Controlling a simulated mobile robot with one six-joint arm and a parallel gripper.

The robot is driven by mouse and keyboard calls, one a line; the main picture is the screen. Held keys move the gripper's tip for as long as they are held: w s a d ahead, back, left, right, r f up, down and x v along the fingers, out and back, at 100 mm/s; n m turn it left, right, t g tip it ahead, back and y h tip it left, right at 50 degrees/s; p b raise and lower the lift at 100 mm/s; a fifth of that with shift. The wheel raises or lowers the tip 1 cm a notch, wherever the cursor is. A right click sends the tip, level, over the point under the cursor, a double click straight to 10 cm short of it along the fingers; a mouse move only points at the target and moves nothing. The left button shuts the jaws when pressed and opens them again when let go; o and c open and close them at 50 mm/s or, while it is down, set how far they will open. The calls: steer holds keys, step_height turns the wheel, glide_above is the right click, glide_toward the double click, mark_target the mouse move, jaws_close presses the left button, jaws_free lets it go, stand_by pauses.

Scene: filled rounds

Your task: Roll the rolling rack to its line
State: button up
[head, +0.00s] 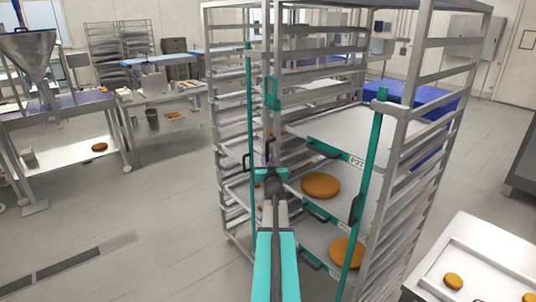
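The rolling rack (412,75) is a tall metal frame with several shelves and side rails, standing upright in front of me. It has teal upright bars and black handles on its near side. Round orange-brown items (320,186) lie on its shelves. My gripper (267,165) is at the end of my teal and grey arm, in front of the rack's near side, close to a black handle. The fingertips are small and partly hidden, so I cannot tell whether they touch or grip anything. The rack's wheels and its line cannot be made out.
A light table with a tray (458,262) of orange-brown items stands at the lower right. A blue bin (440,101) is behind the rack. Work tables (60,112) stand at the left and back. A dark floor grate (68,263) crosses otherwise clear floor at the lower left.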

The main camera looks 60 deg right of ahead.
mark_target(267, 154)
steer(key=shift+x, duration=2.65)
jaws_close()
steer(key=shift+s+f, duration=0.1)
steer(key=shift+f, duration=0.05)
